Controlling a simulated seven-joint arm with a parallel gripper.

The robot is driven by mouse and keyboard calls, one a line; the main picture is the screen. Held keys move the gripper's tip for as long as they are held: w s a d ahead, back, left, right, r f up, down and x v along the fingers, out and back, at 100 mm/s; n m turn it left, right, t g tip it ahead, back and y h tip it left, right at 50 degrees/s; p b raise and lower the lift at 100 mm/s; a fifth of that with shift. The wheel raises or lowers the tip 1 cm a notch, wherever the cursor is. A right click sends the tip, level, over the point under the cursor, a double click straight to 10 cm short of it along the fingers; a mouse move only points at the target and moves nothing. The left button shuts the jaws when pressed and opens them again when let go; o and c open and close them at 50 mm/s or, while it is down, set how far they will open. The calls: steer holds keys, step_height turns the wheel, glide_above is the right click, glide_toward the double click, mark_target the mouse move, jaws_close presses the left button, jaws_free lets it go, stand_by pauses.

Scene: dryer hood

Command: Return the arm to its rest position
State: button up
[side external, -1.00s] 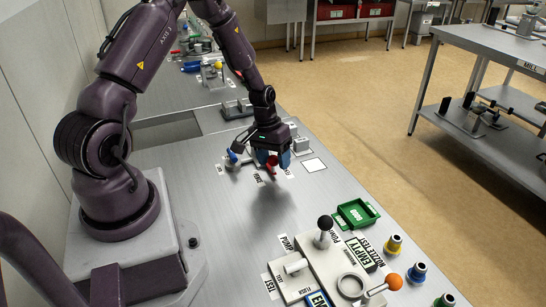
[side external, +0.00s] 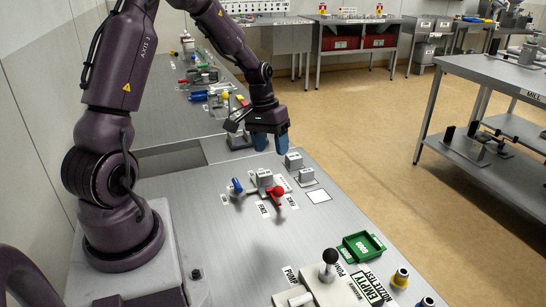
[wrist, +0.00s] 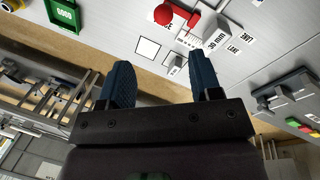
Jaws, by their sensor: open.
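My gripper (side external: 271,143) hangs above the back part of the metal bench, fingers pointing down. Its two blue fingers are apart with nothing between them. In the wrist view the open fingers (wrist: 162,85) show over the bench edge and the floor. A small grey fixture with a red-knobbed lever (side external: 278,191) and a blue-handled part (side external: 237,186) stands on the bench in front of and below my gripper, apart from it. The red knob also shows in the wrist view (wrist: 163,14).
Small grey blocks (side external: 293,161) stand close below and right of my gripper. A green tray (side external: 363,246) and a panel with a black-knobbed lever (side external: 329,262) are at the front right. Coloured items (side external: 215,100) line the back bench.

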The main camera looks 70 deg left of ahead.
steer(key=shift+r, duration=0.1)
steer(key=s+d+r+m+t+y, duration=0.1)
steer(key=s+d+r+m+t, duration=0.1)
steer(key=s+d+r, duration=0.4)
steer(key=s+d+r+m+t, duration=0.2)
steer(key=s+d+r+m, duration=0.2)
steer(key=s+d+r, duration=0.3)
steer(key=d+r, duration=0.5)
steer(key=d, duration=0.1)
steer(key=shift+s+r+m+y, duration=0.15)
steer(key=shift+s+m+y, duration=0.1)
steer(key=shift+m+y, duration=0.15)
